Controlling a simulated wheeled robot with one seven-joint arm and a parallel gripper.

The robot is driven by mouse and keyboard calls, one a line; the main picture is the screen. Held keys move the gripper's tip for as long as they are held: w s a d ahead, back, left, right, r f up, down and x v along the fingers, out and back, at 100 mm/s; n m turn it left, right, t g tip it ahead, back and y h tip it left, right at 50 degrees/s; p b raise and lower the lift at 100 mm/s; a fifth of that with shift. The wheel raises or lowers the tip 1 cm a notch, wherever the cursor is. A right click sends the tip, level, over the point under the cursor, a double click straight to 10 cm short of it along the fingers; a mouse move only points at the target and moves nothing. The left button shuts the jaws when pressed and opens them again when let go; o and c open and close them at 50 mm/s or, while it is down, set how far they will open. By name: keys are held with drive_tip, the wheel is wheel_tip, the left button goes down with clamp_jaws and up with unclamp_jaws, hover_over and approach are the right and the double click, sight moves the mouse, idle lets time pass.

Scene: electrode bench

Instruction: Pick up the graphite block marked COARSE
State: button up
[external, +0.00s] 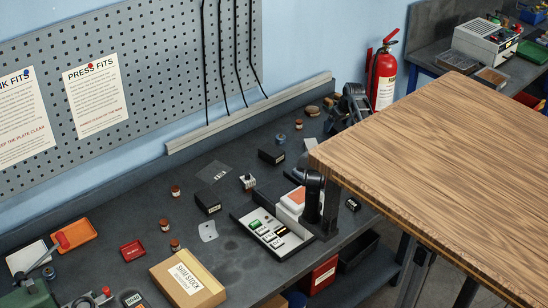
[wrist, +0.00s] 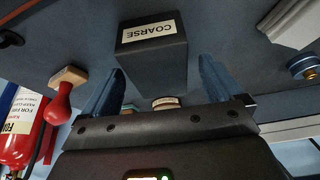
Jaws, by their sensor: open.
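The graphite block marked COARSE (wrist: 160,66) is a dark block with a cream label, which reads upside down in the wrist view. It stands on the dark bench top, at the upper middle of that view. My gripper (wrist: 161,64) is open, with one blue finger on either side of the block in the picture. A gap shows between the block and each finger, and I see no contact. In the external view I cannot tell which dark shape is this block, and my gripper cannot be made out clearly there.
In the wrist view a red-handled stamp (wrist: 60,98) and the fire extinguisher (wrist: 22,128) are at left. A wooden table (external: 450,150) hides part of the bench externally. Other dark blocks (external: 271,155) stand on the bench.

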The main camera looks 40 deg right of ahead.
drive_tip(key=shift+x, duration=0.75)
drive_tip(key=shift+c, duration=0.2)
drive_tip(key=c, duration=1.4)
